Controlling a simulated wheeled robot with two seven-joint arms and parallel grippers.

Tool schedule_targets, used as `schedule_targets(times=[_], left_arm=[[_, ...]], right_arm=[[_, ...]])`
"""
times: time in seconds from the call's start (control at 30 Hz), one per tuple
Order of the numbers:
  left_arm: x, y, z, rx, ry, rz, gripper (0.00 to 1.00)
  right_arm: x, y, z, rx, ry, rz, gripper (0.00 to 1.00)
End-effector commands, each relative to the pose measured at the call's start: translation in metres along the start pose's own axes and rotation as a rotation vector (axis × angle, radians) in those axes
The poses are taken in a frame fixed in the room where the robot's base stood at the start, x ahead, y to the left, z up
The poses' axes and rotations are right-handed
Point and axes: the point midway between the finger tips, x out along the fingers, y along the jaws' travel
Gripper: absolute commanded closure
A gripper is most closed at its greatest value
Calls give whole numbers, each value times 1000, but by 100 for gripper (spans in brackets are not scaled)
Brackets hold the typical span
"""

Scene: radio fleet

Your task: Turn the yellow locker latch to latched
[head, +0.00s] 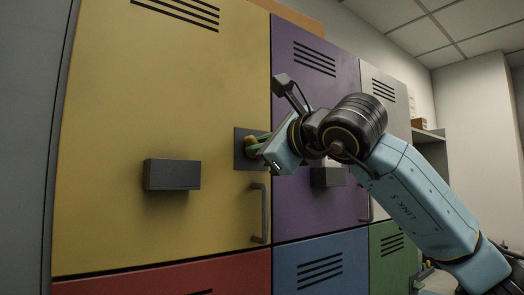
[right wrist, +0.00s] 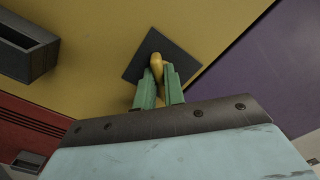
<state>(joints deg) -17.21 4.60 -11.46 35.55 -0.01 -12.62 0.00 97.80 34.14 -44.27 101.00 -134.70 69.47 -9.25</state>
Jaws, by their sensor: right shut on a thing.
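The yellow locker (head: 150,100) fills the left half of the head view, its door closed. Its latch, a yellow knob-like handle (right wrist: 157,66) on a dark square plate (right wrist: 176,48), sits near the door's right edge. My right gripper (right wrist: 159,85) has its green fingers shut on the latch handle. In the head view my right gripper (head: 262,147) reaches the plate from the right and hides most of the handle. The handle's turned angle is hard to tell. My left gripper is not in view.
A dark box-shaped holder (head: 172,174) sticks out of the yellow door, and a grey pull handle (head: 259,213) is below the latch. A purple locker (head: 305,90) is to the right, red (head: 160,280) and blue (head: 320,265) ones below.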

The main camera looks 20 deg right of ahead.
Motion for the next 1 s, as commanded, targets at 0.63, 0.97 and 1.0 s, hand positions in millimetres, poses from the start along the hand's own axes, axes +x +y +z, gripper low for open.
schedule_targets(times=[0.63,0.97,1.0], left_arm=[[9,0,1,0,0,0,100],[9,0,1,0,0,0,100],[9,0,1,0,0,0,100]], right_arm=[[-1,3,0,-566,-3,-1,100],[-1,4,0,-711,-5,-2,100],[-1,4,0,-720,-5,-1,100]])
